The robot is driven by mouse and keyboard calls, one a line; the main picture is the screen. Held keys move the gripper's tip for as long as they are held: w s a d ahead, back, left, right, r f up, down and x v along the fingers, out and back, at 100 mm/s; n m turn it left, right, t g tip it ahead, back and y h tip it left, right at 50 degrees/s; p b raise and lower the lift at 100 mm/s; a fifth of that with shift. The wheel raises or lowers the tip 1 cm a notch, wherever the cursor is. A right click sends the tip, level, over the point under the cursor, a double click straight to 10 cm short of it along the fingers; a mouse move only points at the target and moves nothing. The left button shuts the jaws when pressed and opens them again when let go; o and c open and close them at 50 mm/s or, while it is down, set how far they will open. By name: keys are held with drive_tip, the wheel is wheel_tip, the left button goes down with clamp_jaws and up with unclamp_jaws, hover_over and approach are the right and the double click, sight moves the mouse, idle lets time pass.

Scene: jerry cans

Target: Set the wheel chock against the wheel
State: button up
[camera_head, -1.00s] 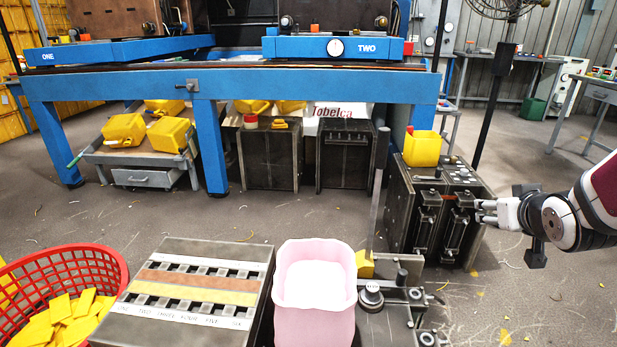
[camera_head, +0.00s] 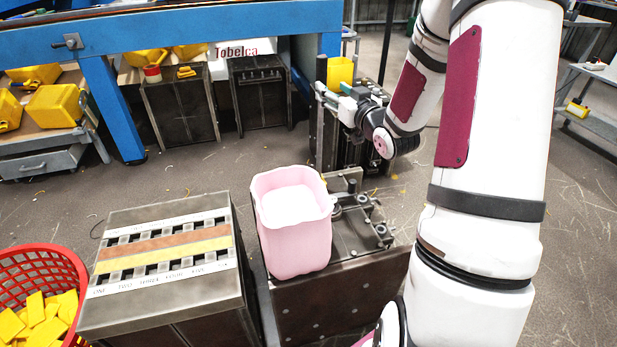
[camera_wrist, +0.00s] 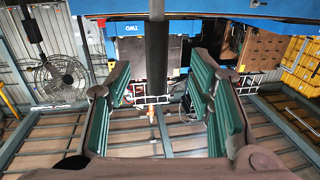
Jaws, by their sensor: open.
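My gripper (camera_head: 329,96) is beside the dark cabinets behind the pink container, its fingers pointing left. In the wrist view its green-padded jaws (camera_wrist: 160,108) stand apart. A dark upright bar (camera_wrist: 157,60) shows between them in the picture; I cannot tell whether they touch it. In the head view a dark upright bar (camera_head: 320,130) stands close to the fingertips. A small yellow piece (camera_head: 577,109) on a low shelf at the far right may be the wheel chock; I cannot be sure. I cannot pick out the wheel. My arm hides much of the right side.
A pink container (camera_head: 293,235) stands on a metal block with knobs (camera_head: 375,262). Left of it are a slotted metal block (camera_head: 165,300) and a red basket (camera_head: 50,262) of yellow pieces. A yellow bin (camera_head: 341,72) stands beyond my gripper. A blue bench (camera_head: 190,37) spans the back.

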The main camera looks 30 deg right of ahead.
sight(324, 80)
drive_tip(key=w, duration=0.2)
drive_tip(key=w+d, duration=0.1)
drive_tip(key=w, duration=0.2)
drive_tip(key=w+b, duration=0.1)
drive_tip(key=w, duration=0.2)
drive_tip(key=shift+d, duration=0.15)
drive_tip(key=shift+c, duration=0.6)
drive_tip(key=shift+r, duration=0.1)
clamp_jaws()
drive_tip(key=shift+r, duration=0.15)
